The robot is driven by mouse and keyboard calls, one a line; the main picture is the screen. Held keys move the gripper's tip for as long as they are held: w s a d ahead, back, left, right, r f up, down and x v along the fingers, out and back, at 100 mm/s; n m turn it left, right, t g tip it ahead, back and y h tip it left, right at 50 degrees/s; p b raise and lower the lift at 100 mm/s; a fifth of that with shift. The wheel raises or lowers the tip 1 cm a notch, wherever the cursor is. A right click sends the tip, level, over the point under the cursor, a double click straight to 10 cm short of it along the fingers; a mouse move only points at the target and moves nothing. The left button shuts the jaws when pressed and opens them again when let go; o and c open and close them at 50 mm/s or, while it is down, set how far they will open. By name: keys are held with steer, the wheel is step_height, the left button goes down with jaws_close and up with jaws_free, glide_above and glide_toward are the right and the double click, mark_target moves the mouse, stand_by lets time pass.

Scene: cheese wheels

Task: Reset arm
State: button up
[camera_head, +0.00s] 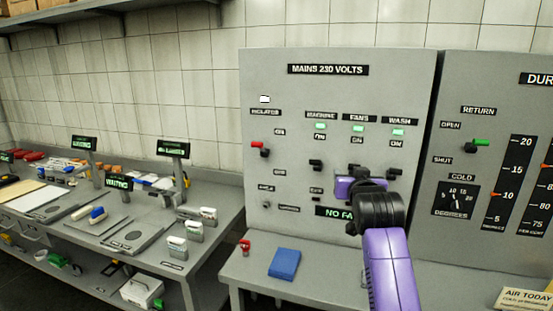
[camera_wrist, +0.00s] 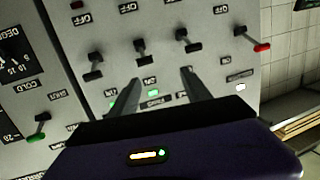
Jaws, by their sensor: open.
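My gripper (camera_wrist: 157,92) is open and empty in the wrist view, its two dark fingers apart and pointing at the grey mains panel (camera_head: 255,180). In the head view my purple arm reaches up from the lower right and hides part of the panel. The panel bears a red-tipped lever (camera_head: 257,144) at the left, and several black-handled levers. A black lever (camera_wrist: 139,46) shows beyond the fingertips in the wrist view, apart from them.
A second panel with a green-tipped lever (camera_head: 481,142) and a dial (camera_head: 461,196) stands at the right. A blue block (camera_head: 285,263) and a small red item (camera_head: 245,246) lie on the ledge below. A cluttered grey bench (camera_head: 155,214) with display signs stands at the left.

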steer(key=s+f+n+t+y+b, duration=0.1)
steer(key=s+f+t, duration=0.1)
steer(key=s+f, duration=0.8)
steer(key=s+f+n+t, duration=0.1)
steer(key=s+f, duration=0.6)
steer(key=s, duration=0.5)
steer(key=s+f+g+b, duration=0.1)
steer(key=s+f, duration=0.2)
steer(key=s, duration=1.1)
steer(key=s+f+g+b, duration=0.1)
steer(key=s+f+g, duration=0.1)
steer(key=s, duration=1.3)
steer(key=s+f+g+b, duration=0.1)
steer(key=s+f, duration=0.3)
steer(key=s, duration=1)
steer(key=shift+s+f+m+y, duration=0.3)
steer(key=shift+s, duration=0.1)
steer(key=shift+d, duration=0.1)
